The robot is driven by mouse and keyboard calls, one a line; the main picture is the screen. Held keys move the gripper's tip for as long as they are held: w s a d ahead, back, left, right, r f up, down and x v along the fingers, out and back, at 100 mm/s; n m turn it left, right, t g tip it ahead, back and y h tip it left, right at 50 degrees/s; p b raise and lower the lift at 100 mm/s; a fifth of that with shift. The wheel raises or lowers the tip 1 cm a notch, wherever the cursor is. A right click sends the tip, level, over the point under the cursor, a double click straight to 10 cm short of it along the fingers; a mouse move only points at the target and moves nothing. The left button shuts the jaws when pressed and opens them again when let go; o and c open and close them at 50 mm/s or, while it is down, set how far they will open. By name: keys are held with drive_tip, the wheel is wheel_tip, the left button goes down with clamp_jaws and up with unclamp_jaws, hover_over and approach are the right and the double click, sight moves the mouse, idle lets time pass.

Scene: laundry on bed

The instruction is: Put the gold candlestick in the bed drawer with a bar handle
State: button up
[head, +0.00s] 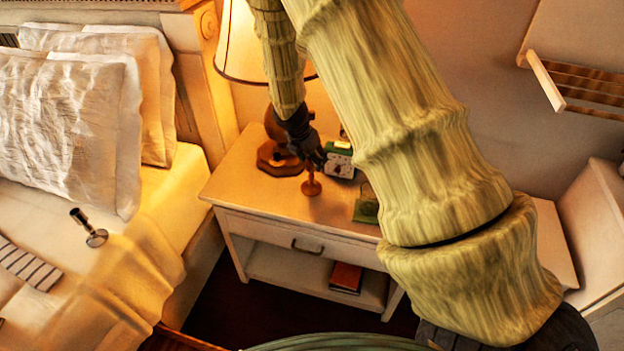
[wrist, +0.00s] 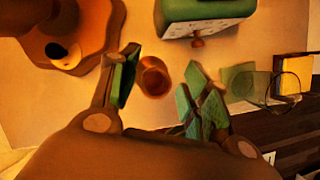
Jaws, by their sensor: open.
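A gold candlestick (head: 311,184) stands upright on the bedside table (head: 245,190), near the lamp. From above, its round top (wrist: 153,76) lies between the fingers in the wrist view. My gripper (head: 313,156) is open just above the candlestick; it also shows in the wrist view (wrist: 162,86) with its green-padded fingers apart. I cannot tell if a finger touches it. The table's drawer (head: 265,232), with a bar-like handle (head: 308,248), looks closed.
A lamp (head: 275,150), a green clock-like box (head: 340,160) and a flat green item (head: 366,207) crowd the tabletop. A red book (head: 346,277) lies on the open shelf. A silver candlestick (head: 90,230) is on the bed at left.

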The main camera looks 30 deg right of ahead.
sight(311, 174)
drive_tip(key=x, duration=0.3)
drive_tip(key=shift+w+a+f+p, duration=0.1)
drive_tip(key=shift+a+f+p, duration=0.15)
drive_tip(key=shift+p, duration=0.15)
drive_tip(key=shift+x, duration=0.8)
clamp_jaws()
